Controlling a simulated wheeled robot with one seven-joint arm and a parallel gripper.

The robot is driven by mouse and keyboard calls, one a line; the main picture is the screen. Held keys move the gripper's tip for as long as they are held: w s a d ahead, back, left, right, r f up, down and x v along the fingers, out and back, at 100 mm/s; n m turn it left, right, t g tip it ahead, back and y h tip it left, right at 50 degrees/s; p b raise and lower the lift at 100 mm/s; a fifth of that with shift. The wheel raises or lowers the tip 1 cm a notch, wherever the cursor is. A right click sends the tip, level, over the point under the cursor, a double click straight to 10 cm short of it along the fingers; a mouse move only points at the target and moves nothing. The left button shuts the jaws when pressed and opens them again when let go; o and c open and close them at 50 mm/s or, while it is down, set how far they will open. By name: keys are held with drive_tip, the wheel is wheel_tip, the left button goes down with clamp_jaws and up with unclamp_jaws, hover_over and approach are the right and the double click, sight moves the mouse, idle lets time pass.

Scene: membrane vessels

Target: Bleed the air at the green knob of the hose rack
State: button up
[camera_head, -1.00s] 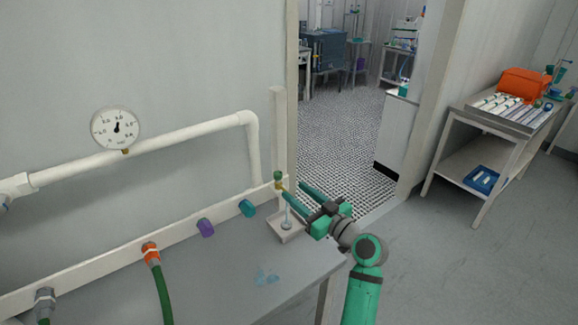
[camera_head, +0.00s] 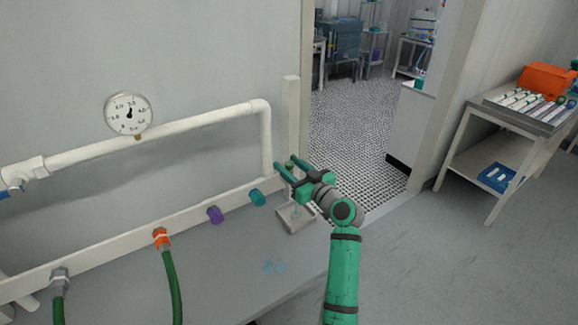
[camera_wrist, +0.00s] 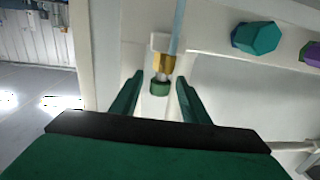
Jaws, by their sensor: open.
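The green knob (camera_head: 289,165) is at the right end of the hose rack's pale rail (camera_head: 110,255), partly hidden by my fingers. In the wrist view, the knob (camera_wrist: 160,88) sits on a brass fitting (camera_wrist: 164,62), and a pale blue strip, tube or liquid, runs from beside it. My gripper (camera_head: 286,166) is open. In the wrist view, its fingers (camera_wrist: 158,90) stand on either side of the knob with a gap on both sides. A pale catch tray (camera_head: 296,218) sits below the fitting. A pressure gauge (camera_head: 129,114) is on the white pipe.
Teal (camera_head: 257,197) and purple (camera_head: 215,214) caps and an orange hose coupling (camera_head: 162,238) line the rail. Bluish wet-looking spots (camera_head: 273,266) lie on the grey bench. A doorway opens behind my gripper. A steel cart (camera_head: 470,145) stands at the right.

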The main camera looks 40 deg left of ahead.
clamp_jaws()
drive_tip(key=c, duration=1.1)
unclamp_jaws()
drive_tip(key=shift+o, duration=0.2)
drive_tip(key=shift+m+t, duration=0.3)
drive_tip(key=shift+t, duration=0.2)
drive_tip(key=shift+m+t+h, duration=1.2)
drive_tip(key=shift+m+t, duration=0.2)
drive_tip(key=shift+t, duration=0.5)
drive_tip(key=shift+s+a+m+t+h, duration=0.1)
drive_tip(key=shift+a+m+t+h, duration=0.05)
drive_tip(key=shift+m+t+h, duration=2.45)
drive_tip(key=shift+m+h, duration=0.25)
drive_tip(key=shift+h, duration=0.55)
drive_tip(key=shift+m+t+h, duration=0.8)
drive_tip(key=shift+m+h, duration=0.25)
drive_tip(key=shift+h, duration=0.55)
drive_tip(key=shift+w+d+f+m+h, duration=0.1)
drive_tip(key=shift+w+d+m+h, duration=0.15)
drive_tip(key=shift+m+h, duration=0.35)
drive_tip(key=shift+s, duration=0.1)
